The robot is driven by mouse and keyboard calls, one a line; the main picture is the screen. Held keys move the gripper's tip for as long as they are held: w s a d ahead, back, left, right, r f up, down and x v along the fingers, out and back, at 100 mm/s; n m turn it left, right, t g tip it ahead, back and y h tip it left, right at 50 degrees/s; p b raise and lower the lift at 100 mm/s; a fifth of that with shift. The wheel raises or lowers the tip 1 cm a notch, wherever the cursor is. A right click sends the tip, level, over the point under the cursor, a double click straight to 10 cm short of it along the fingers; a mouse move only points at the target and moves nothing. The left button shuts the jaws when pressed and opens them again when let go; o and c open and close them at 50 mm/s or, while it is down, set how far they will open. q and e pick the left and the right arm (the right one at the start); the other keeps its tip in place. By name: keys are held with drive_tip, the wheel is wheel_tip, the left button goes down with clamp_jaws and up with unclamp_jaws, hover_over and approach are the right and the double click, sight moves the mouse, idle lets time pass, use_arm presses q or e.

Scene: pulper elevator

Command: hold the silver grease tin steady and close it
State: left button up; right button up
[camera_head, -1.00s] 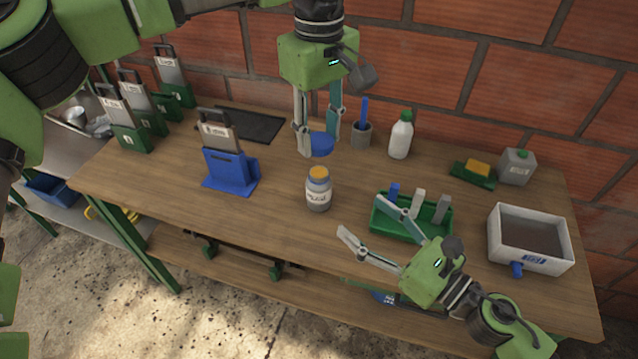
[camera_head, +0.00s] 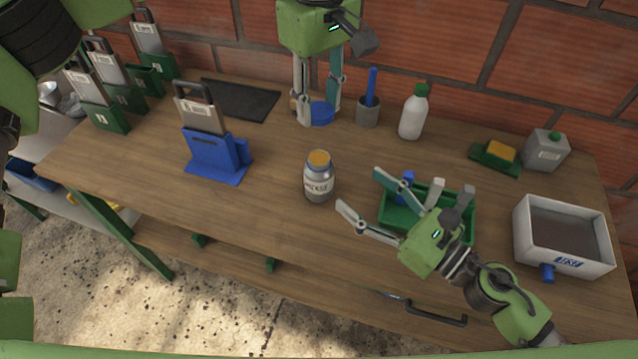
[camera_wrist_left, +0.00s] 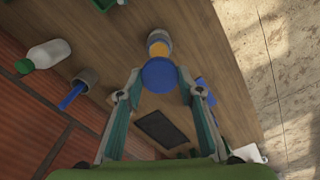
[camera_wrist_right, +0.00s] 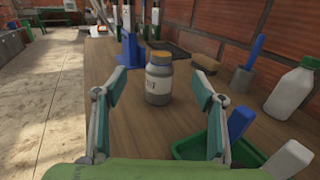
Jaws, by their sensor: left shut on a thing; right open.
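The silver grease tin (camera_head: 318,187) stands upright and open on the bench, with orange grease showing at its top and a printed label. It also shows in the right wrist view (camera_wrist_right: 158,86), ahead of the fingers. My left gripper (camera_head: 319,116) is shut on a round blue lid (camera_head: 322,110). The lid is beyond the tin in the head view, apart from it; the left wrist view also shows the lid (camera_wrist_left: 160,75) between the fingertips, overlapping the tin (camera_wrist_left: 159,40) in the picture. My right gripper (camera_head: 358,188) is open and empty, right of the tin, its fingers pointing towards it.
A green tray (camera_head: 398,218) with upright pieces lies below and beyond my right gripper. A blue stand (camera_head: 212,157) is left of the tin. A cup (camera_head: 368,114) and white bottle (camera_head: 412,116) stand behind, with a grey-white basin (camera_head: 565,260) at right. Bench wood left of the tin is clear.

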use_arm(q)
drive_tip(key=f+b, duration=0.1)
drive_tip(key=f, duration=0.1)
drive_tip(key=f+b, duration=0.1)
drive_tip(key=f, duration=0.1)
drive_tip(key=shift+w+b, duration=0.3)
drive_tip(key=shift+b, duration=0.05)
use_arm(e)
drive_tip(key=f, duration=0.4)
drive_tip(key=shift+w, duration=0.3)
use_arm(q)
drive_tip(key=shift+s+r, duration=0.1)
use_arm(e)
drive_tip(key=shift+s+r, duration=0.1)
drive_tip(key=shift+x, duration=6)
drive_tip(key=c, duration=1.7)
use_arm(q)
hover_over(319, 157)
drive_tip(key=shift+f, duration=2.5)
